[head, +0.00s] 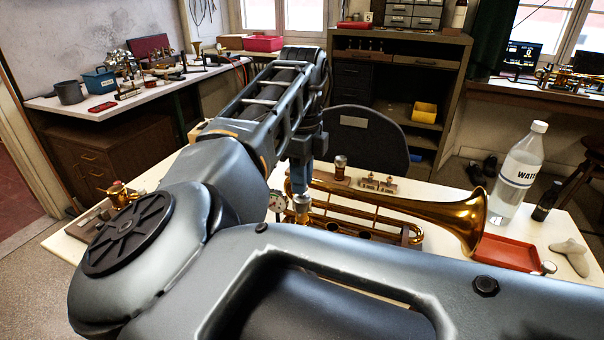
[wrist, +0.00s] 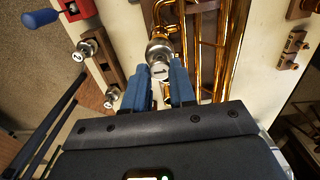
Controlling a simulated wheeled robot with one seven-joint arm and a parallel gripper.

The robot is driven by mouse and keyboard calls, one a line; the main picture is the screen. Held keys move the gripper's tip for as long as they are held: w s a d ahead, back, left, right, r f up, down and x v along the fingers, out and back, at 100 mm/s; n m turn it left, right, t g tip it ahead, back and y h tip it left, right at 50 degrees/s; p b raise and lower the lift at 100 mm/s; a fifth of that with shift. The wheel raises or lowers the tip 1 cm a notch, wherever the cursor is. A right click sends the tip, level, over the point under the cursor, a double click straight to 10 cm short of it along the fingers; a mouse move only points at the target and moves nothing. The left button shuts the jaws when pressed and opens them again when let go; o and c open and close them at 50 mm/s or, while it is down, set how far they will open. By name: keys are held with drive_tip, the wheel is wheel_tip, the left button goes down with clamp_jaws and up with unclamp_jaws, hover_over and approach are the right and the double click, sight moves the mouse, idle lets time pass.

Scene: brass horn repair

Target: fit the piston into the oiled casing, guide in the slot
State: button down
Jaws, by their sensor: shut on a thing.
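The brass trumpet (head: 428,208) lies on the bench with its bell to the right. Its gold tubes (wrist: 222,40) run up the wrist view. My gripper (wrist: 155,88) has blue fingers and is shut on a silver piston (wrist: 159,50), whose numbered top faces the wrist camera. In the head view the piston (head: 301,205) shows below my gripper, at the trumpet's left part. The piston's lower end, its guide and the casing's slot are hidden, so I cannot tell whether it has entered the casing.
A wooden rack (wrist: 101,64) with two silver numbered pieces stands left of my gripper in the wrist view. A red block with a blue handle (wrist: 43,18) is near it. A water bottle (head: 518,172), small dark bottle (head: 547,200) and red tray (head: 507,252) stand right of the trumpet.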

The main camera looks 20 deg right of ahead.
drive_tip(key=shift+f, duration=0.65)
drive_tip(key=shift+f+b, duration=0.45)
drive_tip(key=shift+f, duration=0.65)
drive_tip(key=c, duration=0.8)
unclamp_jaws()
drive_tip(key=shift+c, duration=0.2)
drive_tip(key=shift+r+b, duration=0.4)
drive_tip(key=shift+r, duration=3.5)
drive_tip(key=shift+r, duration=0.1)
